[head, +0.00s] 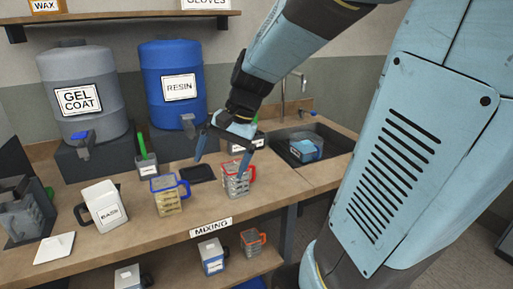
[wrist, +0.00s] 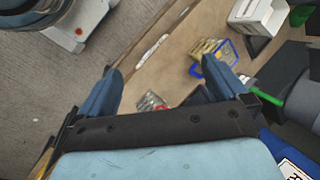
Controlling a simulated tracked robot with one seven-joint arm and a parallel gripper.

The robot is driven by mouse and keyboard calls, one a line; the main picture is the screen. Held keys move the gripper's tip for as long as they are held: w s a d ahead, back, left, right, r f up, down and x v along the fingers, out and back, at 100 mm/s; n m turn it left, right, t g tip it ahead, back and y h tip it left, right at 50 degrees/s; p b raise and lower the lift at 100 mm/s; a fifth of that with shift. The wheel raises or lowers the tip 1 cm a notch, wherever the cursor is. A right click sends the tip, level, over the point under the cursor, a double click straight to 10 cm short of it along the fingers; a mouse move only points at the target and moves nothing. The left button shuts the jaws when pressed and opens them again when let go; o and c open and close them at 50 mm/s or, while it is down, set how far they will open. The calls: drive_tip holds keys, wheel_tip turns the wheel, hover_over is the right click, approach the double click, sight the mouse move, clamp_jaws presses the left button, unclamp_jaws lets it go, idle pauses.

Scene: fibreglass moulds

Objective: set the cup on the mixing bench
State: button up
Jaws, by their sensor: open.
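A clear measuring cup with a red rim and handle (head: 236,182) stands on the wooden mixing bench (head: 120,240), right of a black pad. In the wrist view the red cup (wrist: 152,101) shows between my fingers, partly cut off by the gripper body. A blue-rimmed cup (head: 168,198) with yellowish contents stands to its left; the wrist view shows this blue-rimmed cup (wrist: 212,52) near one fingertip. My gripper (head: 222,150) is open and empty, fingers pointing down above and behind the red cup. I cannot tell the exact gap.
A black pad (head: 197,174) lies between the cups. A white BASE jug (head: 103,206) and a white tile (head: 54,248) are on the left. Gel coat (head: 80,95) and resin (head: 172,85) drums stand behind. A sink (head: 310,146) is at right. Another red-handled cup (head: 252,242) stands on the lower shelf.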

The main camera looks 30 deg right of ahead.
drive_tip(key=s+d+r+n+t+h, duration=0.4)
drive_tip(key=s+r+n, duration=0.1)
drive_tip(key=s, duration=0.3)
drive_tip(key=shift+s+d+r+n+t+h, duration=0.15)
drive_tip(key=shift+d+r+n+t+h, duration=0.2)
drive_tip(key=shift+n, duration=0.45)
